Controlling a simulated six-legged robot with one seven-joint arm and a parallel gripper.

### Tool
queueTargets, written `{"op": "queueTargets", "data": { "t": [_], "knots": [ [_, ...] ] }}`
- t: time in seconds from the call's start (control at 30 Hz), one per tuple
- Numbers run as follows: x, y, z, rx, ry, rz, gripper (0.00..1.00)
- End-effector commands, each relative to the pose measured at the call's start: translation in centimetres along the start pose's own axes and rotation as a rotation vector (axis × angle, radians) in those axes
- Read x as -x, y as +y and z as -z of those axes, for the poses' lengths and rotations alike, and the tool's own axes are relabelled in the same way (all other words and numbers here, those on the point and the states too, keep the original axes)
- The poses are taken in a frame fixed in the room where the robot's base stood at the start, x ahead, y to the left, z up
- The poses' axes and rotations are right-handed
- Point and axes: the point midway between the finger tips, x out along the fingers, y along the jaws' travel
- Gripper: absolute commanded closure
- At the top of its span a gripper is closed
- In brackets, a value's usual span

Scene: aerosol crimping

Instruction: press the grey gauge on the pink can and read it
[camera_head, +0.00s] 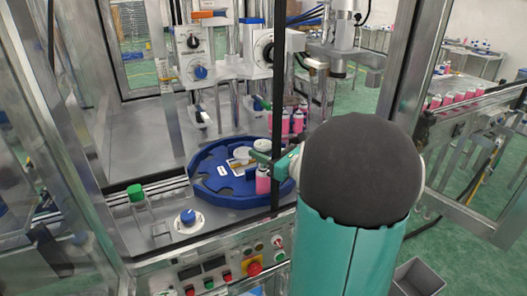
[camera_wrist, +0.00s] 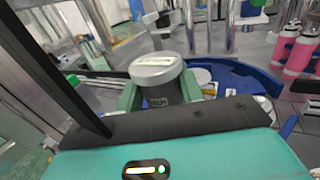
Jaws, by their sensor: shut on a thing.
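The grey gauge (camera_wrist: 157,75), a short cylinder with a pale display strip on top, stands between the green fingers of my gripper (camera_wrist: 160,94) in the wrist view. My gripper is shut on it. In the head view, my gripper (camera_head: 266,160) is over the blue round fixture (camera_head: 215,190), and a pink can (camera_head: 263,185) with a pale top stands just below the fingers. The wrist view hides that can and the underside of the gauge, so I cannot tell whether they touch. The display reading is too small to make out.
Several pink cans (camera_head: 285,125) stand behind the fixture; some also show in the wrist view (camera_wrist: 300,52). A dark upright post (camera_head: 278,90) is close to my gripper. A green-capped bottle (camera_head: 136,195) and a blue knob (camera_head: 188,216) are at the left front, above the control panel (camera_head: 225,272).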

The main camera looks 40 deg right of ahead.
Motion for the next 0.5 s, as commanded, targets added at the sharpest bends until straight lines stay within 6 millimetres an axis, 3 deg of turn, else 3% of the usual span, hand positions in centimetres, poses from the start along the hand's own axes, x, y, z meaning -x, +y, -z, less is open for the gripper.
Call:
{"op": "queueTargets", "data": {
  "t": [0.5],
  "knots": [
    [-0.01,-0.01,0.71,0.0,-0.001,-0.001,0.9]
  ]
}}
